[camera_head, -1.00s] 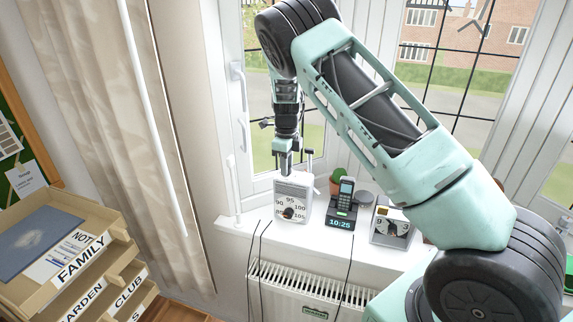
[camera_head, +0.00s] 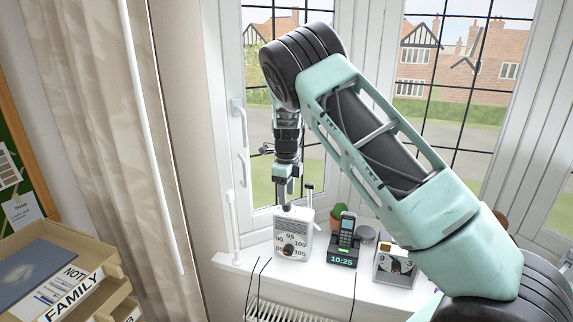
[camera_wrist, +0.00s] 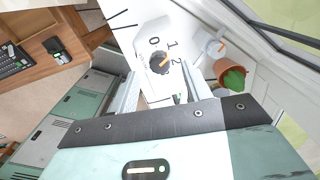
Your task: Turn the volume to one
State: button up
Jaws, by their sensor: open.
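A pale radio (camera_head: 304,222) stands on the windowsill, its front tuning dial marked 90, 95, 100, 105. In the wrist view a white panel shows a dark round knob (camera_wrist: 159,63) with the marks 0, 1 and 2 around it. The knob's orange pointer aims up and right, toward the 1 and 2 side; I cannot tell its exact setting. My gripper (camera_head: 287,207) points down at the radio's top. In the wrist view my gripper (camera_wrist: 162,87) is open, one finger to each side below the knob. Contact with the radio is unclear.
A phone in its dock (camera_head: 344,241) showing 10:25 stands right of the radio. Beyond are a potted cactus (camera_head: 336,214), a round grey object (camera_head: 366,233) and a small device marked 9 and 3 (camera_head: 396,268). The window is behind; letter trays (camera_head: 105,255) are at left.

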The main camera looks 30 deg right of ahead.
notch_tip(320, 180, up, 14)
jog(key=b, duration=0.3)
jog(key=shift+r+b, duration=0.25)
jog(key=shift+b, duration=0.05)
